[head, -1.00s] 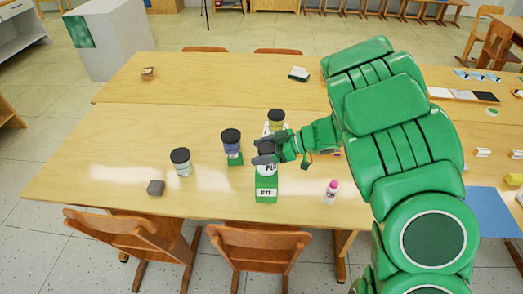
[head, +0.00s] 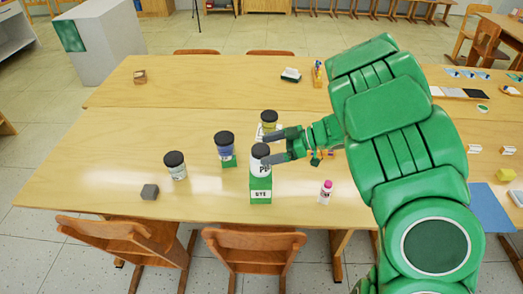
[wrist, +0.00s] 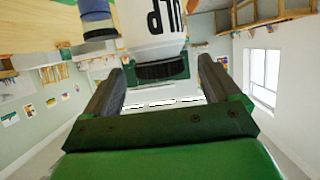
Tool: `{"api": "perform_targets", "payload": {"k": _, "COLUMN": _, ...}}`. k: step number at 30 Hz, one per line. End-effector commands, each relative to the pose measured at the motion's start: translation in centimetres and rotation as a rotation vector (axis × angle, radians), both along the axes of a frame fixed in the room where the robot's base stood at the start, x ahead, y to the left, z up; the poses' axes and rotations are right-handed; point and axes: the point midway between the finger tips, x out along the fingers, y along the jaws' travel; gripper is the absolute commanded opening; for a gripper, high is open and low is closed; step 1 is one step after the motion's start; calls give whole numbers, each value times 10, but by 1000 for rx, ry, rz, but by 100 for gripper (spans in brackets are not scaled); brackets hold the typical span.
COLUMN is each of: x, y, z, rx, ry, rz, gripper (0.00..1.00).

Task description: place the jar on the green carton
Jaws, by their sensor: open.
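A white jar (head: 260,169) with a black lid and dark lettering stands upright on top of the green carton (head: 261,191), which has a white label. My gripper (head: 272,147) is just right of the jar's upper part and behind it, with its two fingers spread apart and nothing between them. In the wrist view the white jar (wrist: 150,25) shows upside down at the top, its black lid beyond the open fingers. The fingers look clear of the jar. The carton's back side is hidden.
A blue-labelled jar (head: 224,147) stands just left, with a yellowish jar (head: 269,120) behind. A clear jar (head: 175,168) and a grey block (head: 149,191) are farther left. A pink-capped bottle (head: 325,192) stands right of the carton. The table's left part is mostly free.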

Motion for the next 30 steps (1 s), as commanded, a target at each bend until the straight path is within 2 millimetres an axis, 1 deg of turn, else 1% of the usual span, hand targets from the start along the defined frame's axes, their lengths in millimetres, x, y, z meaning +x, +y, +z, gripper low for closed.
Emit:
{"api": "perform_targets", "payload": {"k": 1, "x": 1, "y": -7, "z": 2, "rx": -2, "ry": -2, "rz": -2, "gripper": 90}}
{"api": "perform_targets", "payload": {"k": 6, "x": 2, "y": -25, "z": 11, "rx": -2, "ry": -4, "rz": -5, "gripper": 90}}
{"api": "perform_targets", "payload": {"k": 15, "x": 1, "y": -52, "z": 22, "rx": -2, "ry": -4, "rz": 0, "gripper": 90}}
{"api": "perform_targets", "payload": {"k": 21, "x": 1, "y": -61, "z": 26, "rx": -2, "ry": -4, "rz": -2, "gripper": 90}}
{"api": "perform_targets", "payload": {"k": 30, "x": 1, "y": -63, "z": 27, "rx": -1, "ry": -3, "rz": -1, "gripper": 90}}
